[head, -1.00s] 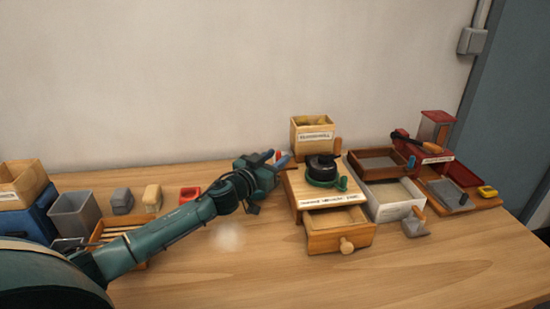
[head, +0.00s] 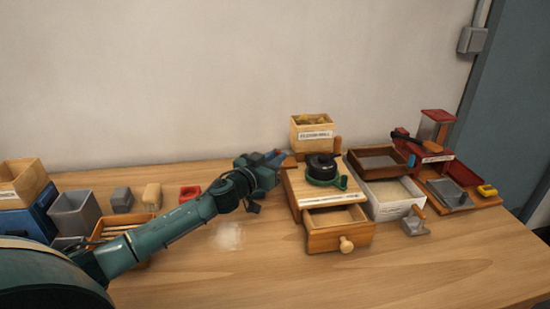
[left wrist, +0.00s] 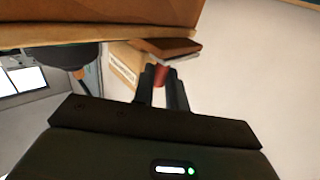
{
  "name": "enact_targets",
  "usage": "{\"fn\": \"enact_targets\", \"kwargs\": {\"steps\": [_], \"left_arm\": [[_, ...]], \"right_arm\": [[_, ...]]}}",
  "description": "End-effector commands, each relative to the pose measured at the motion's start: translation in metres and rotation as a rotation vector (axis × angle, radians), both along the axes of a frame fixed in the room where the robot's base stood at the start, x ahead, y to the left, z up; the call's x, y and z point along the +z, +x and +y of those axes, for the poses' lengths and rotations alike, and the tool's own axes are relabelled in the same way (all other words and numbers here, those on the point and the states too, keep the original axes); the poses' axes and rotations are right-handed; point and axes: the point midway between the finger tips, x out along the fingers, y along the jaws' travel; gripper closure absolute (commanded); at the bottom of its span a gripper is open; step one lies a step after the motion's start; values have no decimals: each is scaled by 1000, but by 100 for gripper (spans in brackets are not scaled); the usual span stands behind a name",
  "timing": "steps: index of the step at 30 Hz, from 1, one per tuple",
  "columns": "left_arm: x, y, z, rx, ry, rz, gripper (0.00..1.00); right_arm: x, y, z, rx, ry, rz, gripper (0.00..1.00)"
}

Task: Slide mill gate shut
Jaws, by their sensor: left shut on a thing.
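The wooden mill (head: 293,188) stands mid-table, with a black bowl and green crank (head: 323,170) on top. Its front drawer (head: 340,238) is partly pulled out. My left gripper (head: 277,157) is at the mill's back left corner. It is shut on a small red piece (left wrist: 160,75), seen between its fingertips in the left wrist view, which looks like the gate's handle. The fingers hide much of this piece, and I cannot tell how far the gate is open. My right gripper is not in view.
A labelled wooden box (head: 313,135) stands behind the mill. A white tray (head: 397,205), a brown tray (head: 380,160) and a metal scoop (head: 415,225) lie to the right. Several bins and blocks stand at left. The front table (head: 420,275) is clear.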

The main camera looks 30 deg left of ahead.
Motion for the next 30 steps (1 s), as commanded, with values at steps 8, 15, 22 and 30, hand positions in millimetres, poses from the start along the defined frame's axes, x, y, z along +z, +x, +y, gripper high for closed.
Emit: {"fn": "enact_targets", "kwargs": {"steps": [8,15,22,30], "left_arm": [[1,10,-13,1,-5,-1,100],[0,18,-24,-1,0,-1,100],[1,18,-25,-3,0,-3,82],[1,18,-24,-1,0,-1,64]], "right_arm": [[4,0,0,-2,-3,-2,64],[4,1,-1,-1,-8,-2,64],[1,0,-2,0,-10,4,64],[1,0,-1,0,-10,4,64]]}}
